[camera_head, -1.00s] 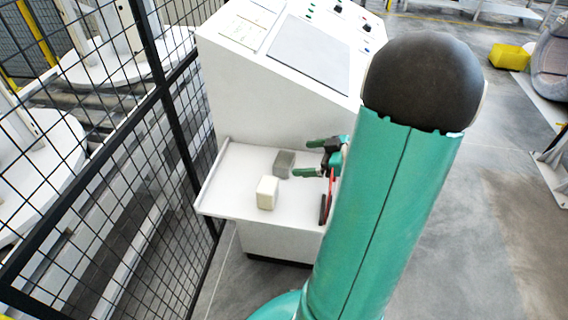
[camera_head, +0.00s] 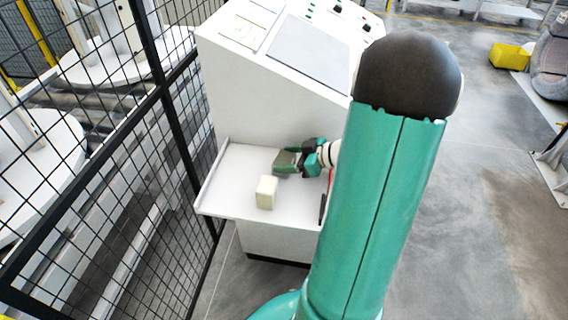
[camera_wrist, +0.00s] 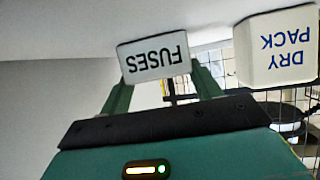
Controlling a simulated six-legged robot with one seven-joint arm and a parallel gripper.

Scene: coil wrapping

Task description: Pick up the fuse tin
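The fuse tin (camera_wrist: 153,58) is a small grey box with a white face marked FUSES, upside down in the wrist view. In the head view the tin (camera_head: 285,160) sits on the white shelf of the console, mostly covered by my gripper (camera_head: 287,161). My gripper's two green fingers (camera_wrist: 160,86) reach to either side of the tin in the wrist view. They look open around it, and I see no clear grip. The tin hides part of the left finger's tip.
A white box marked DRY PACK (camera_wrist: 278,48) stands beside the tin; it also shows on the shelf in the head view (camera_head: 266,192). The shelf (camera_head: 236,185) has a raised left rim. A black mesh fence (camera_head: 165,90) runs along the left.

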